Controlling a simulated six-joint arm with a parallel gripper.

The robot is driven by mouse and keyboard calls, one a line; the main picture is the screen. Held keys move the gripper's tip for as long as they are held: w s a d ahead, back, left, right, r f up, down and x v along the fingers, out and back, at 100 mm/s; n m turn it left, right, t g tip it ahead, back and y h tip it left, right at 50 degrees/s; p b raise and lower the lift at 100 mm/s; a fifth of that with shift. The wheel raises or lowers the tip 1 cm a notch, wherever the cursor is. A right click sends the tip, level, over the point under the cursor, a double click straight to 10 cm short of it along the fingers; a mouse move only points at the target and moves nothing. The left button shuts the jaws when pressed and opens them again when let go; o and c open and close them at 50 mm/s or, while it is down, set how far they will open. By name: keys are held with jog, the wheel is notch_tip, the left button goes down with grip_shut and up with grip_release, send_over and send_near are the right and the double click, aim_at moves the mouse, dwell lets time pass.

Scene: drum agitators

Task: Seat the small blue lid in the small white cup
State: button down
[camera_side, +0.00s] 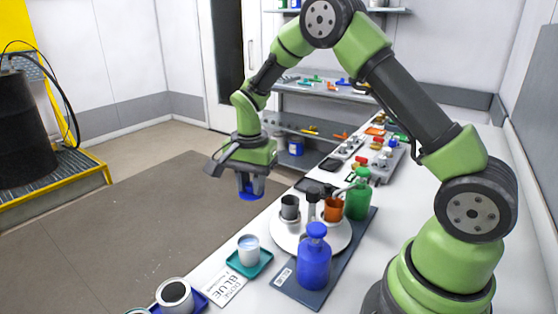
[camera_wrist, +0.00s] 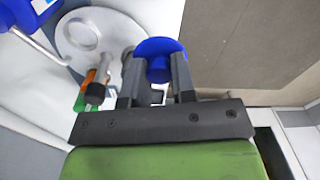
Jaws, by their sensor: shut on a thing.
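The small blue lid (camera_side: 249,193) is held between the fingers of my gripper (camera_side: 250,184), in the air left of the white turntable and beyond the bench's left edge. In the wrist view the lid (camera_wrist: 160,47) shows as a round blue disc at the fingertips of my gripper (camera_wrist: 156,68). The small white cup (camera_side: 248,256) stands upright on a teal tray (camera_side: 262,266) at the front left of the bench, with pale blue contents showing at its top. My gripper is above and beyond it, well apart. I cannot make out the cup in the wrist view.
A white turntable (camera_side: 290,242) carries a grey cup (camera_side: 290,207) and an orange cup (camera_side: 333,210). A blue bottle (camera_side: 314,262) and a green bottle (camera_side: 357,200) stand close by. A cup with dark contents (camera_side: 174,296) is at the front. Open floor lies left of the bench.

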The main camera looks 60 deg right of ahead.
jog(key=s+a, duration=0.4)
jog(key=a, duration=0.2)
jog(key=shift+g, duration=0.3)
jog(key=shift+w+f, duration=0.15)
jog(key=shift+f, duration=2.7)
jog(key=shift+f, duration=0.25)
jog(key=c, duration=0.9)
grip_release()
jog(key=shift+o, duration=0.6)
jog(key=shift+o, duration=1.2)
jog(key=shift+r, duration=0.2)
